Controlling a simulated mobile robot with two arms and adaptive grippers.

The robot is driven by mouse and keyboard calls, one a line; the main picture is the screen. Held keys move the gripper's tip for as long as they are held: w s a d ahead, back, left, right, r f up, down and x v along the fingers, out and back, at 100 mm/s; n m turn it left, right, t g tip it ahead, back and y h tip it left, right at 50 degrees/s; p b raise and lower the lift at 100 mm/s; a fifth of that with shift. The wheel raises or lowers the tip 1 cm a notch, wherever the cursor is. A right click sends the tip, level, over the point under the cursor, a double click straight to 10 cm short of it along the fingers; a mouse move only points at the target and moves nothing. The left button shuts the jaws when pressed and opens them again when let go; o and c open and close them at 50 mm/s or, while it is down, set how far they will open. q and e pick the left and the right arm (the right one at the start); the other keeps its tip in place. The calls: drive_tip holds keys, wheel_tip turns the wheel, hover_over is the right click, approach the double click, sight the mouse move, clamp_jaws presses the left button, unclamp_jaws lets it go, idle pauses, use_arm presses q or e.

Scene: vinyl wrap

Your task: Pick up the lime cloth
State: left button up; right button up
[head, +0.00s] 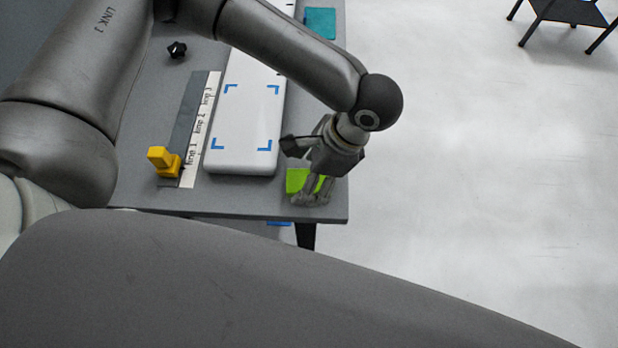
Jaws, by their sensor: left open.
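The lime cloth (296,181) lies flat on the grey table near its front right corner. My left gripper (311,198) points down over the right part of the cloth, with its fingers open. The fingers and wrist hide part of the cloth. I cannot tell whether the fingertips touch it. My right gripper does not show in the head view.
A white panel (245,110) with blue corner marks lies left of the cloth. A yellow block-shaped tool (165,161), a marked strip (199,130) and a black knob (177,49) lie further left. A teal cloth (320,23) lies at the back. Open floor is to the right.

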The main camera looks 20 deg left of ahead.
use_arm(q)
drive_tip(key=shift+s+a+f, duration=0.1)
drive_tip(key=shift+a+f, duration=0.15)
drive_tip(key=shift+f, duration=0.45)
drive_tip(key=shift+f+p, duration=0.15)
drive_tip(key=shift+p, duration=0.25)
drive_tip(key=c, duration=0.9)
